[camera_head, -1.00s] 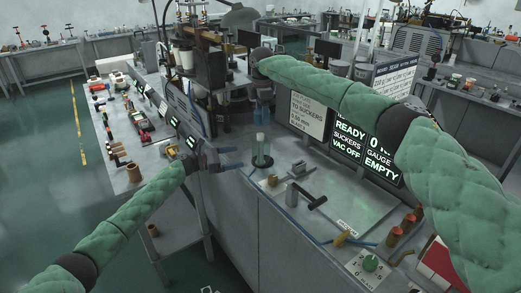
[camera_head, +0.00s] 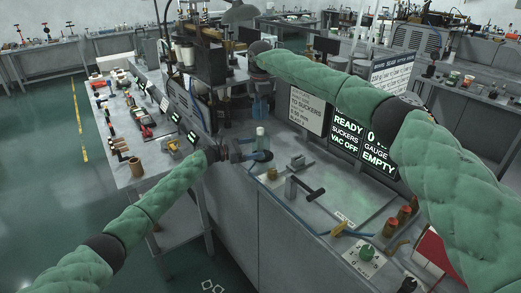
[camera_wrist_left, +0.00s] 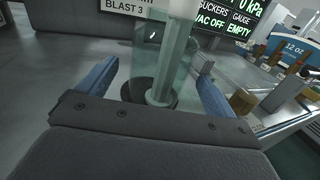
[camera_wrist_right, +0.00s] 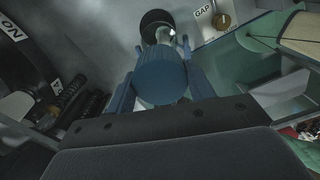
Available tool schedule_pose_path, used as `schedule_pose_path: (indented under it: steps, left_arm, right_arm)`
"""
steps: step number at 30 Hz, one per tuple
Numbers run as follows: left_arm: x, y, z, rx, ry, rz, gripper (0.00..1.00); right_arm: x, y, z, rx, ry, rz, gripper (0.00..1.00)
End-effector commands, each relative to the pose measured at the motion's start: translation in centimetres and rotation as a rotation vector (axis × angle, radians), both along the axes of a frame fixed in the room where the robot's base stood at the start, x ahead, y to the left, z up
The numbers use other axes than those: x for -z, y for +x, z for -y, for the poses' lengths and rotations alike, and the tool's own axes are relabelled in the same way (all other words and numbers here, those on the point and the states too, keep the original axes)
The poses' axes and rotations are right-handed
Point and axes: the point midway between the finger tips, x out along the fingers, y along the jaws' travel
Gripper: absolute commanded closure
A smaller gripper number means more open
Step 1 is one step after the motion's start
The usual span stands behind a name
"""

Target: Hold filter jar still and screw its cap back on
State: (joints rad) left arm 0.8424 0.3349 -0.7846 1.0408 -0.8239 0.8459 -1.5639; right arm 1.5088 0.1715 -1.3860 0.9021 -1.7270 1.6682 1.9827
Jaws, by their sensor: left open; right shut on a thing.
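The filter jar (camera_head: 261,138), a clear upright cylinder, stands at the left end of the bench in the head view. In the left wrist view the jar (camera_wrist_left: 172,50) shows a pale inner tube and a dark round base (camera_wrist_left: 150,94). My left gripper (camera_head: 264,155) is open, with one blue finger on each side of the jar near its lower part. My right gripper (camera_wrist_right: 160,72) is shut on the blue cap (camera_wrist_right: 160,84), held above the jar. The cap hides most of the jar in the right wrist view. I cannot tell whether cap and jar touch.
Lit READY and EMPTY displays (camera_head: 362,145) and a sign (camera_head: 307,113) stand behind. A press frame (camera_head: 207,65) rises at the back left.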

Motion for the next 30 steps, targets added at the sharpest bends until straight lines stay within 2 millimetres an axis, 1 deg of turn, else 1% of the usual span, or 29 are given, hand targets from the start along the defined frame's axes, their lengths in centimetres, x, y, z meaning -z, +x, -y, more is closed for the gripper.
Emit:
schedule_pose_path:
  steps: [1,7,12,20,21,23,27,29,30]
  left_arm:
    - [-0.1,0.2,0.8,0.002,-0.001,0.000,0.08]
    - [0.0,0.8,2.7,0.002,0.000,0.001,0.08]
    - [0.0,1.0,3.2,0.001,0.000,0.001,0.08]
    - [0.0,1.0,3.3,0.001,0.000,0.001,0.08]
    - [0.0,1.0,3.3,0.001,0.000,0.001,0.12]
    - [0.0,1.0,3.3,0.001,0.000,0.001,0.24]
    - [0.0,1.0,3.3,0.001,0.000,0.001,0.51]
    - [0.0,1.0,3.3,0.001,0.000,0.001,0.63]
    - [0.0,1.0,3.3,0.001,0.000,0.001,0.71]
  right_arm:
    - [0.1,0.0,0.0,0.000,0.000,0.000,0.68]
    - [0.1,0.0,0.0,0.000,0.000,0.000,0.68]
    - [0.1,0.0,0.0,0.000,0.000,0.000,0.68]
    - [0.1,0.0,0.0,0.000,0.000,0.000,0.68]
    - [0.1,0.0,0.0,0.000,0.000,0.000,0.68]
    - [0.1,0.0,0.0,0.000,0.000,0.000,0.68]
    - [0.1,0.0,0.0,0.000,0.000,0.000,0.68]
    - [0.1,0.0,0.0,0.000,0.000,0.000,0.68]
    - [0.1,0.0,0.0,0.000,0.000,0.000,0.68]
